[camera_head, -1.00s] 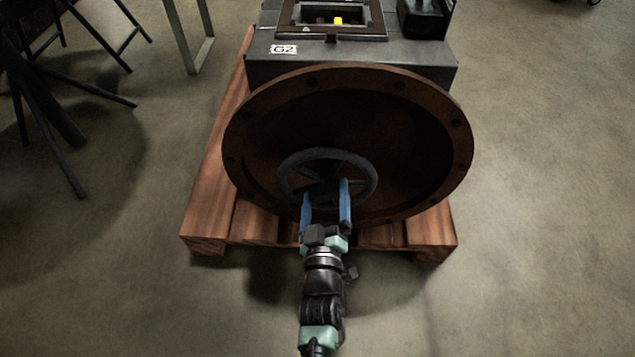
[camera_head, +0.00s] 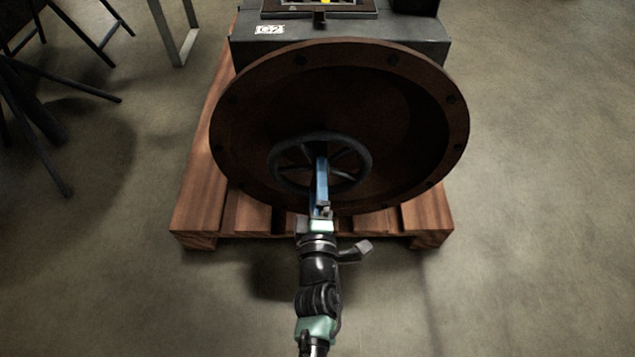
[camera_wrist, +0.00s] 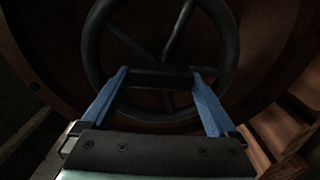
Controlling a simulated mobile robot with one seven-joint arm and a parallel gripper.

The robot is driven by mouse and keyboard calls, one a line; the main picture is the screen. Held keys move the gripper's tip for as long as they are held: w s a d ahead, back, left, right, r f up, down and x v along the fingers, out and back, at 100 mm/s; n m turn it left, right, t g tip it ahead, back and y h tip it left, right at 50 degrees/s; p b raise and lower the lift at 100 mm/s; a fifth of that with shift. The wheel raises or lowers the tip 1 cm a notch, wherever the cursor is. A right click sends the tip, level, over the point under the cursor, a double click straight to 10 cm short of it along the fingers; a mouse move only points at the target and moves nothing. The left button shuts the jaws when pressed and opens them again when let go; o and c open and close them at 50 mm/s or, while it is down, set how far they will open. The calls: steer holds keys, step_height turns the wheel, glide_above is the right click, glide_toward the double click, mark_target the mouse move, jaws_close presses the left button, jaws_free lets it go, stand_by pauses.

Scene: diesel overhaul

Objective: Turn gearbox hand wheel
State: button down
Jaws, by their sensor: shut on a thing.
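The gearbox hand wheel (camera_head: 272,160) is a dark, spoked ring low inside the big round rust-brown housing (camera_head: 240,130) at the front of the gearbox. My gripper (camera_head: 321,162) reaches it from below. In the head view its blue fingers line up one behind the other over the wheel's middle. In the wrist view, the hand wheel (camera_wrist: 92,42) fills the upper middle, and the fingertips of my gripper (camera_wrist: 160,75) stand at both ends of a dark bar near the wheel's centre, shut on it. The fingers partly hide the hub and lower spokes.
The grey gearbox body (camera_head: 340,50) stands on a wooden pallet (camera_head: 200,200), whose front edge lies just beyond my wrist. Dark metal stand legs (camera_head: 40,130) are at the left. The concrete floor on the right is clear.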

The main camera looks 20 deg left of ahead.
steer(key=shift+n, duration=0.5)
jaws_free()
steer(key=p+v, duration=0.3)
steer(key=v, duration=1)
steer(key=shift+p, duration=0.35)
